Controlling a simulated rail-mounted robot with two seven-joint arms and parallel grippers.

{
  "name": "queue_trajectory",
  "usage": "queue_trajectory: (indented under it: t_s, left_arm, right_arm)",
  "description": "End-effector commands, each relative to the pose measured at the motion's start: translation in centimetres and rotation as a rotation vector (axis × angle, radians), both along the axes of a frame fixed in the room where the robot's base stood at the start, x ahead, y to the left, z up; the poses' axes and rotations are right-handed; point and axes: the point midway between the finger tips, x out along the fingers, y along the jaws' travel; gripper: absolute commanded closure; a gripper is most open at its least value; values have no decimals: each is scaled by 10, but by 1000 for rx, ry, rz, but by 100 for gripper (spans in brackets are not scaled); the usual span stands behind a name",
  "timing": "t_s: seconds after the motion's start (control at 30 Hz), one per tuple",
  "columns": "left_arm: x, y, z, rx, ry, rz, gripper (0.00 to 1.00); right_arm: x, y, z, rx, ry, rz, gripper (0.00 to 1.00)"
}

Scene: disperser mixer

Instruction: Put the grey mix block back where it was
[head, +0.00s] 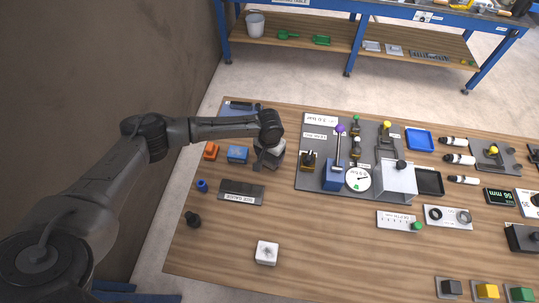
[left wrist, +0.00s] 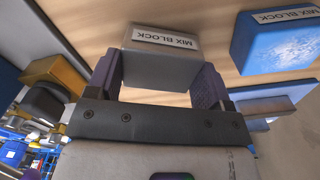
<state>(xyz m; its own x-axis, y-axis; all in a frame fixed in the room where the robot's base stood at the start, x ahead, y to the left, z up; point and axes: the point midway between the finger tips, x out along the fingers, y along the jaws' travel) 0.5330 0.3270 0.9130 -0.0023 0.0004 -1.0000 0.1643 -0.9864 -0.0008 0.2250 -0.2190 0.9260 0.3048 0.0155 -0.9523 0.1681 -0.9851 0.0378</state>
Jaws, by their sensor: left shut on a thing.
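My left gripper (head: 268,161) reaches over the back left of the table, right of the blue mix block (head: 237,155). In the left wrist view, the fingers of my left gripper (left wrist: 160,82) are shut on the two sides of the grey mix block (left wrist: 162,62), whose "MIX BLOCK" label faces the camera. The blue mix block (left wrist: 275,42) shows beside it there, apart from the gripper. In the head view the gripper largely hides the grey block, and I cannot tell whether it touches the table. My right gripper is out of view.
An orange block (head: 211,150) stands left of the blue one. A dark labelled plate (head: 241,192) lies in front. The grey panel (head: 312,178) with valves and a gauge is close on the right. The table's front middle is mostly clear around a white block (head: 266,253).

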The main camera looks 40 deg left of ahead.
Motion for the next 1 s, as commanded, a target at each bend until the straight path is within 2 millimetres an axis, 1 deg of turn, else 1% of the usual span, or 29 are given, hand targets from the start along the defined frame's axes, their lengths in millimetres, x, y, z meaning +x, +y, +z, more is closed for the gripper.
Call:
queue_trajectory:
  t_s: [0.07,0.43,0.47,0.5,0.7,1.0]
  left_arm:
    - [1,0,-4,-1,-2,0,61]
    - [1,0,-6,-1,-2,1,61]
    - [0,0,-7,0,-1,0,23]
    - [0,0,-7,0,-1,0,19]
    - [0,0,-6,0,-1,0,0]
    - [1,0,-3,0,-3,0,0]
  right_arm:
    - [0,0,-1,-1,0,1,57]
    - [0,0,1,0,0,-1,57]
    - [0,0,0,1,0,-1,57]
    - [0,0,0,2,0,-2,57]
    - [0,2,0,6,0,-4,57]
    - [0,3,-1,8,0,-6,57]
